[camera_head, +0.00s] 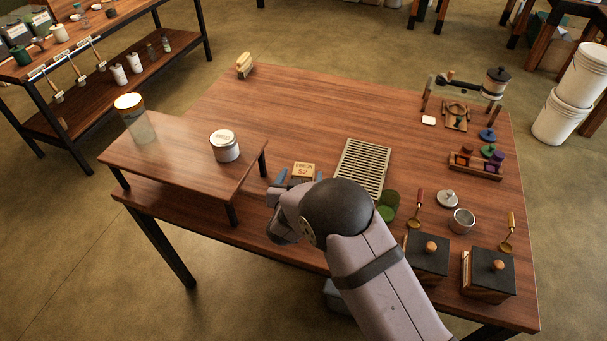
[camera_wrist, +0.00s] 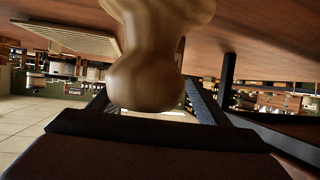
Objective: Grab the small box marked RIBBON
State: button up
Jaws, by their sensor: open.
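My gripper (camera_head: 299,175) is open low over the middle front of the table, just right of the raised shelf. In the wrist view, a rounded, turned wooden piece (camera_wrist: 150,60) fills the space between the open fingers. Whether it touches them is unclear. A pale sliver shows below it.
The raised shelf (camera_head: 185,160) at left carries a glass jar (camera_head: 140,125) and a white canister (camera_head: 224,146). A slatted drain tray (camera_head: 362,168) lies right of my gripper, beside a green cup (camera_head: 388,204). Lidded boxes (camera_head: 427,256) stand front right. The back middle is clear.

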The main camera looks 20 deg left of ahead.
aim_at(302, 174)
jog(key=shift+x, duration=1.35)
jog(key=shift+r, duration=0.1)
jog(key=shift+c, duration=0.6)
jog(key=c, duration=1)
jog(key=shift+r, duration=0.1)
notch_tip(302, 174, up, 10)
jog(key=shift+r+b, duration=0.1)
jog(key=shift+b, duration=0.2)
